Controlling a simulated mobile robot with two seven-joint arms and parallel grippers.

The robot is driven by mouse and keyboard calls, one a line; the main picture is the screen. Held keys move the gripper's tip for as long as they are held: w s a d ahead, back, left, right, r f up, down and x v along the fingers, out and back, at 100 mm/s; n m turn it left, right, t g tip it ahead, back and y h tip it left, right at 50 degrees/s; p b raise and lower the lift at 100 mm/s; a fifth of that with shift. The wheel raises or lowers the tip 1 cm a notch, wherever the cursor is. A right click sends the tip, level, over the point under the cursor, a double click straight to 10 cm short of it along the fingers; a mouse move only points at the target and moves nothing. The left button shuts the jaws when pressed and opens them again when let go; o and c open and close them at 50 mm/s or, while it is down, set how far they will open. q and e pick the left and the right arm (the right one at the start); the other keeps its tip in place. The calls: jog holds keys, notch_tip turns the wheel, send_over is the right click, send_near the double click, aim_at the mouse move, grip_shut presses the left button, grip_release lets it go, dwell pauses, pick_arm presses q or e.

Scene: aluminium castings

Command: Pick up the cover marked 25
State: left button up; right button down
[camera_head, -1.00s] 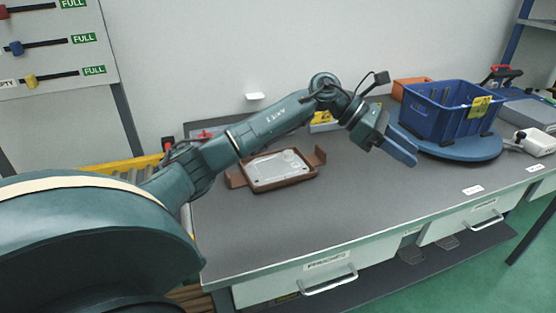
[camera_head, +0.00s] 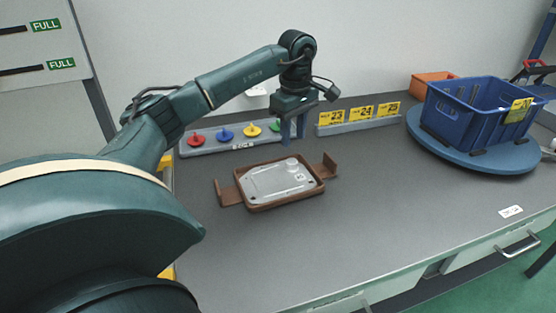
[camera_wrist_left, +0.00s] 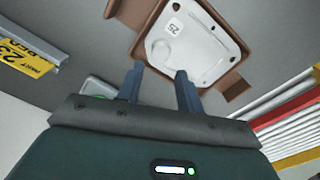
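The cover marked 25 (camera_head: 268,182) is a light grey, flat casting with a round raised boss. It lies in a brown tray (camera_head: 225,193) with a raised bracket at each side. In the left wrist view the cover (camera_wrist_left: 196,52) shows a white label reading 25. My left gripper (camera_head: 293,130) points down above the table, just behind the tray. In the left wrist view its two fingers (camera_wrist_left: 160,78) are apart with nothing between them, and the cover appears beyond their tips. My right gripper is not in view.
A grey rack (camera_head: 205,148) with red, blue, yellow and green knobs stands behind the tray. A holder with yellow cards 23, 24 and 25 (camera_head: 360,117) is beside it. A blue crate (camera_head: 462,122) sits on a blue round turntable (camera_head: 425,140).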

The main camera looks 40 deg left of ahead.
aim_at(293, 161)
pick_arm(q)
jog(key=f, duration=0.7)
jog(key=shift+s+d+f, duration=0.1)
jog(key=shift+d+f, duration=0.1)
jog(key=shift+c, duration=0.2)
jog(key=shift+r, duration=0.1)
grip_shut()
